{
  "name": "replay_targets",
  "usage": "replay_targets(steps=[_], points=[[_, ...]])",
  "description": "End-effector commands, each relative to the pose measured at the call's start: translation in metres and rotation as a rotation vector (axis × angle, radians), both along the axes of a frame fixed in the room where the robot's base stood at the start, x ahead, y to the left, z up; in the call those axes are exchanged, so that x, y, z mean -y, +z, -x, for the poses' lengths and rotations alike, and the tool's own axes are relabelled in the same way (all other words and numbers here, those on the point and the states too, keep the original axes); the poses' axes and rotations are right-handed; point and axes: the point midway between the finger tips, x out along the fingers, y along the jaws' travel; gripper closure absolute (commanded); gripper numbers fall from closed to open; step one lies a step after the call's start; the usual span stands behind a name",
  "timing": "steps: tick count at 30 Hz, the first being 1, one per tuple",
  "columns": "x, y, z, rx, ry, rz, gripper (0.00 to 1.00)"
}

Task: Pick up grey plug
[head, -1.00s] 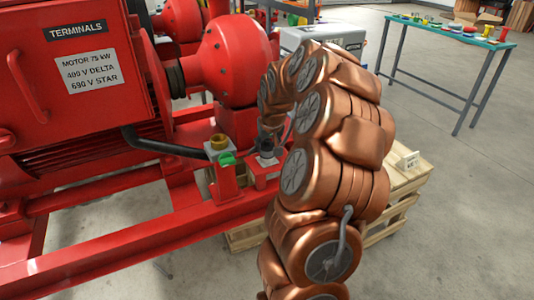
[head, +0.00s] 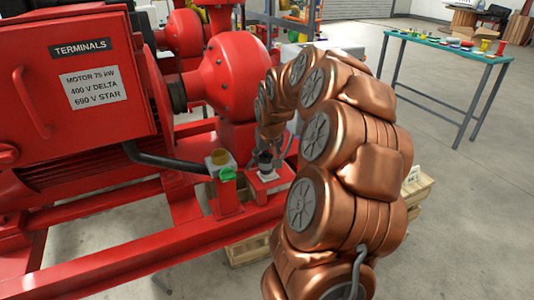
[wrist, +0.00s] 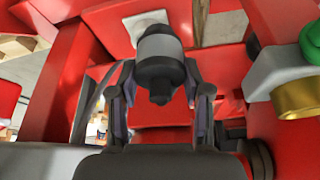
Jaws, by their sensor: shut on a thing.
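The grey plug (wrist: 161,48) has a grey band between dark ends and shows large in the wrist view. My gripper (wrist: 160,72) is shut on it, one finger on each side. In the head view the plug (head: 265,160) is a small dark shape at the fingertips of my gripper (head: 268,150), just over a red stand with a pale square top (head: 268,175). That pale plate also shows behind the plug in the wrist view (wrist: 143,24). I cannot tell whether the plug is clear of it.
Left of the stand, another red stand carries a yellow fitting (head: 219,157) and a green one (head: 228,173). The red motor (head: 90,85) and pump housing (head: 236,75) crowd the left and back. A teal table (head: 450,42) with small items stands far right. Open floor lies right.

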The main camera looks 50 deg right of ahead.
Motion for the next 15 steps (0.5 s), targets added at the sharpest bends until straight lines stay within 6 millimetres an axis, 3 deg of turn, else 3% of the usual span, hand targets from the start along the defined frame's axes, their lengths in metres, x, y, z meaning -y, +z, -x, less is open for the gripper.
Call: replay_targets(steps=[15], points=[[-0.074,0.010,0.050,0.002,0.000,0.002,0.93]])
